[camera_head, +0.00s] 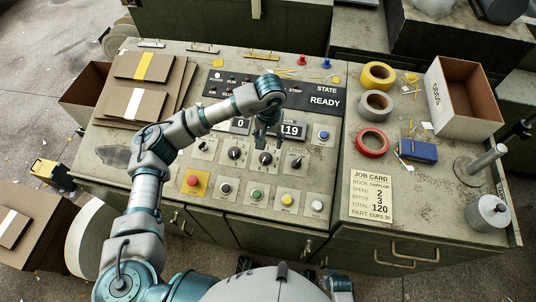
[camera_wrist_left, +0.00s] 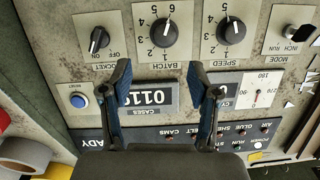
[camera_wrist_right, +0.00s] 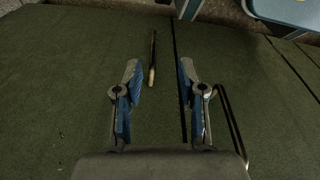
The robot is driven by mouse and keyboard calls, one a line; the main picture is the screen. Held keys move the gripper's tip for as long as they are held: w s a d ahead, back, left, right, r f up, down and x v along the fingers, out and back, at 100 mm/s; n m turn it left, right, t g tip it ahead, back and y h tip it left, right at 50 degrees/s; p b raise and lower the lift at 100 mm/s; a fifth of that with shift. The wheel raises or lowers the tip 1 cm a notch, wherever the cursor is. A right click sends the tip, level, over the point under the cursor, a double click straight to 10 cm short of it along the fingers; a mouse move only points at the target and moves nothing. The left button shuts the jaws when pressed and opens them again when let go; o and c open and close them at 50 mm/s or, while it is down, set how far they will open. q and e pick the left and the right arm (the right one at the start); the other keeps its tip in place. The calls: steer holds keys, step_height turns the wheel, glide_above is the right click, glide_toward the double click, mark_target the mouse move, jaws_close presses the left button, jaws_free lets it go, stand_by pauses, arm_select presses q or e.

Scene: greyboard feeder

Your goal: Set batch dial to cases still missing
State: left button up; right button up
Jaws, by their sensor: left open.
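The batch dial (camera_wrist_left: 165,32) is a black knob with a white pointer mark, labelled BATCH. In the upside-down left wrist view its mark is toward the top, near the 6. It also shows in the head view (camera_head: 265,158). My left gripper (camera_head: 266,143) is open, pointing down over the panel near this dial; its fingers (camera_wrist_left: 160,72) are apart with nothing between them. The cases counter (camera_wrist_left: 150,97) reads 0119. The job card (camera_head: 371,195) reads speed 2, batch 3, total 120. My right gripper (camera_wrist_right: 158,66) is open and empty before a green surface.
The speed dial (camera_wrist_left: 231,30) and socket switch (camera_wrist_left: 98,40) flank the batch dial. Push buttons, including a red one (camera_head: 193,181) on yellow, lie in front. The state display (camera_head: 325,101) reads READY. Tape rolls (camera_head: 372,143) and an open carton (camera_head: 463,101) stand at right.

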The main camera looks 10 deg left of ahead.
mark_target(265, 156)
arm_select(q)
steer(key=f, duration=0.3)
steer(key=a+f, duration=0.1)
steer(key=f, duration=0.6)
steer(key=shift+a, duration=0.35)
steer(key=shift+d+f, duration=0.15)
steer(key=shift+d, duration=0.4)
steer(key=shift+a, duration=0.1)
steer(key=c, duration=0.6)
steer(key=shift+a+f, duration=0.1)
steer(key=shift+a, duration=0.2)
steer(key=c, duration=0.6)
